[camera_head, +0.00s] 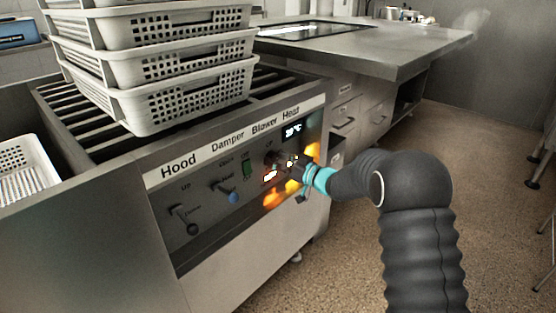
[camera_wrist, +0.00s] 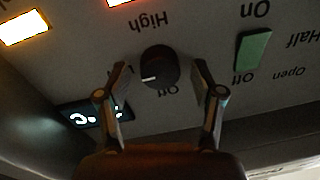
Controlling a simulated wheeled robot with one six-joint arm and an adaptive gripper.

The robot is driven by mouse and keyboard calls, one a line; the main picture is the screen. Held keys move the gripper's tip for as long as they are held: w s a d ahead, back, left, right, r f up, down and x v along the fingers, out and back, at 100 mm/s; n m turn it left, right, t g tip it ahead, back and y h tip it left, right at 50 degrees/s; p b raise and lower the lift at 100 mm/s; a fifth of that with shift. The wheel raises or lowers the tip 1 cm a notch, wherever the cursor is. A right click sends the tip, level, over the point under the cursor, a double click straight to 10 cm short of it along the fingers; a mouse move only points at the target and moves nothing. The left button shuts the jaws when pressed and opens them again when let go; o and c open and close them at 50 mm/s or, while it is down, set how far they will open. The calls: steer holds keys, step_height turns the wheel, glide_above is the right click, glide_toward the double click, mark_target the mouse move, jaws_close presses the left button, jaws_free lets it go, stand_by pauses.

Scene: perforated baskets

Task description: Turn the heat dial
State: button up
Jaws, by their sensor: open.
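The heat dial (camera_wrist: 158,66) is a round black knob on the grey control panel (camera_head: 212,208). Its pale mark points down and left in the wrist view, near the upside-down word "Off". "High" is printed above it there. My gripper (camera_wrist: 160,68) is open, with one finger on each side of the dial. I cannot tell whether the fingers touch it. In the head view my gripper (camera_head: 292,168) is at the panel below the "Heat" label (camera_head: 291,112) and largely hides the dial.
A lit display (camera_wrist: 95,115) is near the dial, and orange-yellow lights (camera_wrist: 23,25) glow. The green blower switch (camera_wrist: 253,50) is beside the dial. The blue damper lever (camera_head: 229,193) and hood lever (camera_head: 187,218) are farther left. White perforated baskets (camera_head: 180,107) stand stacked above.

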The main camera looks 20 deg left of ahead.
steer(key=c, duration=1)
steer(key=shift+d, duration=0.1)
steer(key=shift+c, duration=0.7)
